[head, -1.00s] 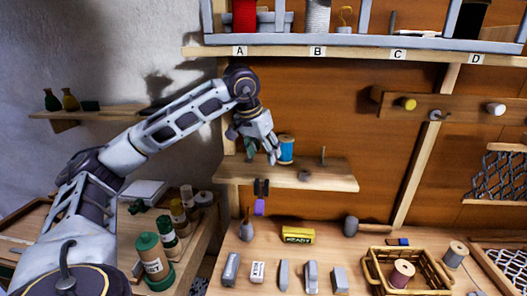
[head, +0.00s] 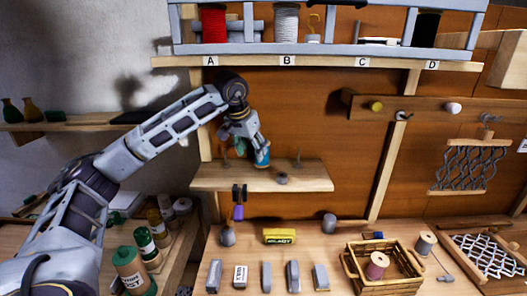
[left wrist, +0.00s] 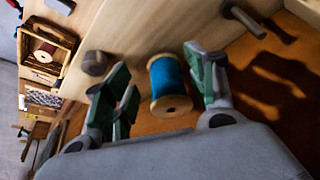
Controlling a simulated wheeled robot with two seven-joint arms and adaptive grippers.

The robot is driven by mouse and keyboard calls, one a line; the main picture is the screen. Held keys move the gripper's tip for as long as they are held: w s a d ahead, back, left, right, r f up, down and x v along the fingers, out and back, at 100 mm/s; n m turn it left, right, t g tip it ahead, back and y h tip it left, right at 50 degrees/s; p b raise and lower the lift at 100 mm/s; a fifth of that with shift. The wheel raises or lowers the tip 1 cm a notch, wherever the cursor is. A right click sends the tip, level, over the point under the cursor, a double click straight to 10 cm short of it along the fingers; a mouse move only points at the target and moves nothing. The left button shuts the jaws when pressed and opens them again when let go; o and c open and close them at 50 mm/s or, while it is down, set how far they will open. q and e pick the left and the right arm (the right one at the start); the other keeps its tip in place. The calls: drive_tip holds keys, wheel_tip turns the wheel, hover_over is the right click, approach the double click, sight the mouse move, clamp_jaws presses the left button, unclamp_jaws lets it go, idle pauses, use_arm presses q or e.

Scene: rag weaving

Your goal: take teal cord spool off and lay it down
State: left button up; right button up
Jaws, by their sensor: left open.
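The teal cord spool (head: 262,158) looks blue and stands upright on the small wall shelf (head: 210,178). Short upright pegs show to either side of it; any peg under the spool is hidden. My left gripper (head: 247,148) is at the spool, its hand partly covering the spool's top. In the left wrist view the spool (left wrist: 170,85) lies between the two green-padded fingers of the open gripper (left wrist: 160,68). Its pale wooden end faces the camera. I cannot tell whether a finger touches it. My right gripper is out of view.
A grey knob-like piece (head: 281,178) sits on the shelf right of the spool. Bottles crowd the left. A lettered rack (head: 320,50) is above.

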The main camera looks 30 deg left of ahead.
use_arm(q)
drive_tip(key=w+p, duration=0.1)
drive_tip(key=w, duration=0.5)
drive_tip(key=shift+r+p, duration=0.1)
drive_tip(key=shift+p, duration=0.2)
drive_tip(key=shift+p+x, duration=0.4)
drive_tip(key=shift+x, duration=2.15)
drive_tip(key=shift+c, duration=0.4)
drive_tip(key=c, duration=0.8)
